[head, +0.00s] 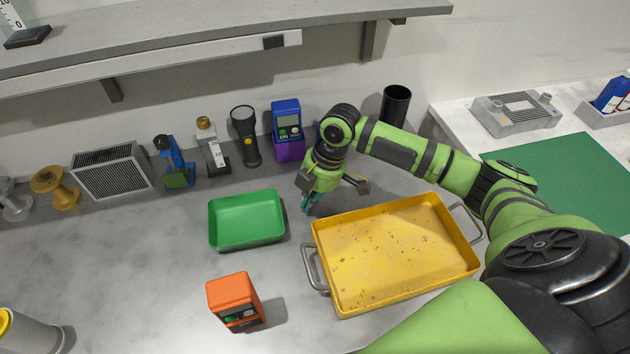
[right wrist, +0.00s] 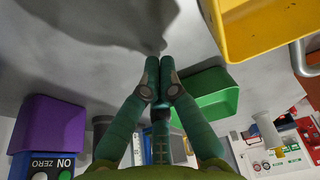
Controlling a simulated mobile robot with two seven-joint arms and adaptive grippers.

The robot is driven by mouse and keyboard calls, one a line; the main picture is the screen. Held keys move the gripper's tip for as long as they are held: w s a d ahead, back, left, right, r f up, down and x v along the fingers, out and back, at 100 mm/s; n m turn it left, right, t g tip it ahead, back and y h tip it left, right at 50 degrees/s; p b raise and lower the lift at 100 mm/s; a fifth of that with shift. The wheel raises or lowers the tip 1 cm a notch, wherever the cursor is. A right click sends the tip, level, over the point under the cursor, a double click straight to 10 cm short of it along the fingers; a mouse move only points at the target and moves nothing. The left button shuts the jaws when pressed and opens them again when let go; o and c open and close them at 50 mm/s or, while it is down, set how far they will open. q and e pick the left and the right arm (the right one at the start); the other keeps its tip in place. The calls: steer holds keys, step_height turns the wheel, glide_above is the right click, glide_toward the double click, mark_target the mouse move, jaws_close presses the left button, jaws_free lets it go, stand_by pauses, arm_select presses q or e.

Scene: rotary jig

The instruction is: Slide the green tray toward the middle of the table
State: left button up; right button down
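The green tray (head: 246,236) is a small, shallow, empty tray lying on the grey table, left of the large yellow pan. My right gripper (head: 307,204) points down just right of the green tray, apart from it, near the pan's back left corner. In the right wrist view the teal fingertips of my right gripper (right wrist: 159,66) meet with nothing between them. The green tray's side (right wrist: 207,98) shows just right of the fingers there. My left gripper is in neither view.
The yellow pan (head: 395,250) with metal handles fills the table's right part. An orange meter (head: 234,300) stands in front of the green tray. A flashlight (head: 246,137), blue meter (head: 286,120) and other items line the back. The table left of the tray is clear.

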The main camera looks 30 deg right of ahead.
mark_target(210, 227)
steer(key=a, duration=0.1)
steer(key=a+p, duration=0.1)
steer(key=a, duration=0.1)
steer(key=shift+w+a+f, duration=0.1)
steer(key=shift+w+a, duration=0.1)
steer(key=shift+w, duration=0.2)
steer(key=shift+w+a, duration=0.1)
steer(key=shift+a, duration=0.25)
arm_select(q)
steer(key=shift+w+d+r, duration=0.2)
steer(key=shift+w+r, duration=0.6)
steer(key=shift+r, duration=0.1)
arm_select(e)
steer(key=shift+f, duration=0.1)
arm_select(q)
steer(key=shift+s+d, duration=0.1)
arm_select(e)
steer(key=shift+d, duration=0.1)
